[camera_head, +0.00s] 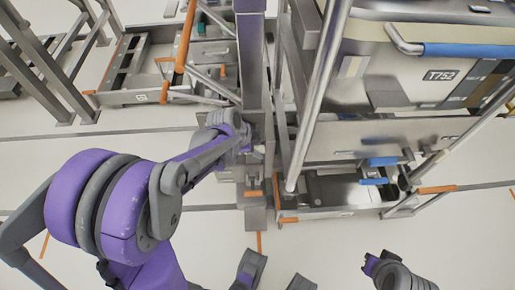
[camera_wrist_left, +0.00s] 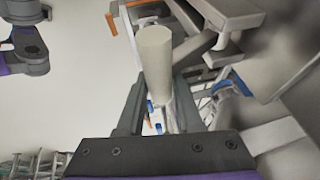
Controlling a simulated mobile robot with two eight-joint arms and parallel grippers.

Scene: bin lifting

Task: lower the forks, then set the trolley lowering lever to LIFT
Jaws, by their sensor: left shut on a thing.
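My left gripper (camera_head: 246,146) is at the steel mast (camera_head: 252,60) of the trolley, in the middle of the head view. In the left wrist view its two dark fingers (camera_wrist_left: 158,108) are closed on a pale cylindrical handle (camera_wrist_left: 155,60), which sticks up between them. The frames do not show whether this is the lowering lever, nor any LIFT marking. The forks cannot be made out clearly. A grey and purple end of my right arm (camera_head: 398,275) is at the bottom right of the head view, apart from the machine; its fingers are not clear.
A large steel bin marked T752 (camera_head: 400,70) with a blue-gripped handle (camera_head: 465,50) stands to the right of the mast. A slanted steel tube (camera_head: 312,110) crosses in front of it. Another steel frame (camera_head: 130,70) stands at the upper left. Pale floor (camera_head: 330,240) is open in front.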

